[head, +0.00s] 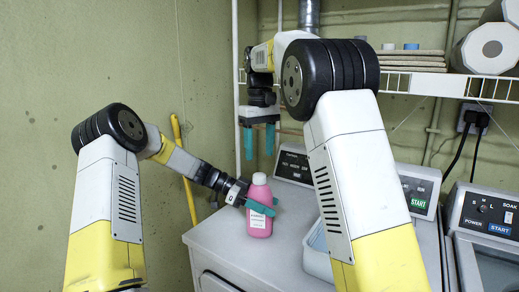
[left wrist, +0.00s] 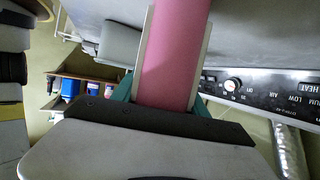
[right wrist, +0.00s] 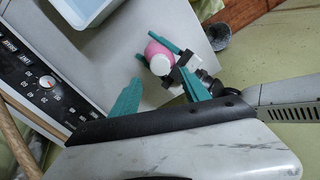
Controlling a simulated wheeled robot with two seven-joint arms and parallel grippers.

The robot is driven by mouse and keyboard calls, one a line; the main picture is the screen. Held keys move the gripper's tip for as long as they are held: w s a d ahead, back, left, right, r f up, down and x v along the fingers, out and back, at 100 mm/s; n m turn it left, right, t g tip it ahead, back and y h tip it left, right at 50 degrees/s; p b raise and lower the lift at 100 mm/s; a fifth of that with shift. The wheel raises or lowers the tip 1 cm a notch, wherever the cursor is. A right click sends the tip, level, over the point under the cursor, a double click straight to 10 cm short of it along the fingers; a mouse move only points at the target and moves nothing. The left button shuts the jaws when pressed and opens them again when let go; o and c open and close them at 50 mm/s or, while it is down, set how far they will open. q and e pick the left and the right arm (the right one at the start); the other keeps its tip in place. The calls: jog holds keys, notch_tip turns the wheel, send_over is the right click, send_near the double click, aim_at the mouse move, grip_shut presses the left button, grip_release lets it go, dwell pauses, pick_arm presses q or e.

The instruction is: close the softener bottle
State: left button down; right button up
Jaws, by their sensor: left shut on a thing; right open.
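The pink softener bottle (head: 258,222) is upright at the white machine's top, with a white label and a whitish cap (head: 259,178) at its mouth. I cannot tell how tightly the cap sits. My left gripper (head: 262,208) is shut around the bottle's body from the left; its pink side (left wrist: 175,55) fills the left wrist view between the fingers. My right gripper (head: 259,159) is open and empty, pointing down above the bottle. In the right wrist view, the white cap (right wrist: 161,65) and pink body (right wrist: 153,48) show beyond and between my right fingers.
The white machine top (head: 225,238) is mostly clear around the bottle. A pale container (head: 316,262) stands to the right, partly hidden by my right arm. Control panels (head: 293,167) rise behind, and a wire shelf (head: 450,84) hangs above. A yellow pole (head: 184,165) leans at the wall.

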aim_at(260, 174)
jog(key=shift+f, duration=4)
grip_shut()
jog(key=shift+o, duration=0.9)
grip_release()
jog(key=shift+r, duration=0.1)
notch_tip(260, 174, up, 12)
